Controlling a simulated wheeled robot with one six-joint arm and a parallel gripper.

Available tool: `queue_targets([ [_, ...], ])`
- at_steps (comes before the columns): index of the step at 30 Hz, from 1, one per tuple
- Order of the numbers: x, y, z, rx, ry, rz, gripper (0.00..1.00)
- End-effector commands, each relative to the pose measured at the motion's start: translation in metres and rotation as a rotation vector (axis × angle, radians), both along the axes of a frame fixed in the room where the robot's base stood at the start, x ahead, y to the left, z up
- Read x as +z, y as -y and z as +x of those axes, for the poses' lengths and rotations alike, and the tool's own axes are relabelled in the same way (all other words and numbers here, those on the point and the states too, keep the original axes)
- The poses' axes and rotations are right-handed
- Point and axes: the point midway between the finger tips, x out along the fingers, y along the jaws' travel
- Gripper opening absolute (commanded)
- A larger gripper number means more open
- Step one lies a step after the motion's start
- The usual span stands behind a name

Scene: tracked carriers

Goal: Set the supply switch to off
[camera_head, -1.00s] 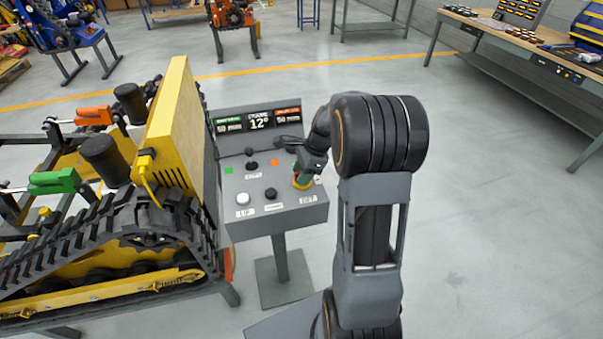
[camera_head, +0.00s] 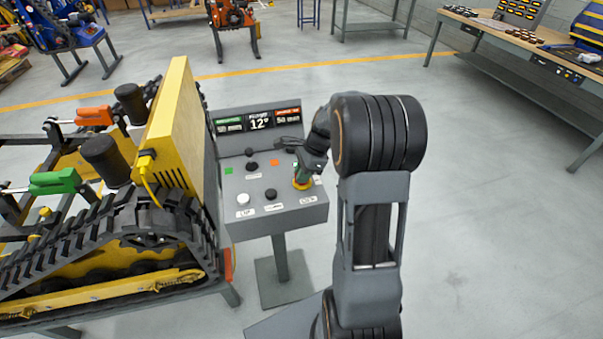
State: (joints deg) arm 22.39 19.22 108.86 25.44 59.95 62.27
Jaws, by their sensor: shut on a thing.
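The grey control panel (camera_head: 240,222) stands on a post in the middle. At its right side is a round switch with a yellow base (camera_head: 301,186) and a green part. My gripper (camera_head: 304,176) reaches down onto this switch from above and is shut on it. The fingers hide most of its handle, and its label is too small to read, so its setting cannot be told.
Other controls on the panel include a white button (camera_head: 243,198), black knobs (camera_head: 270,194) and a green square (camera_head: 228,171). A yellow tracked carrier (camera_head: 175,130) stands close at the left. The floor to the right is clear up to a workbench (camera_head: 520,45).

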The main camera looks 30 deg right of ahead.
Motion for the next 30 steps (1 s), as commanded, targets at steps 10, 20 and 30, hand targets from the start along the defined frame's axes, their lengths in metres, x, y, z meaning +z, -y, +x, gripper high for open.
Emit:
queue_targets([
  [10,0.0027,0.0003,0.0006,0.253,-0.001,0.002,0.0],
  [20,0.0023,0.0004,0.0007,0.568,-0.001,0.001,0.0],
  [30,0.0021,0.0003,0.0011,0.892,0.001,0.0,0.0],
])
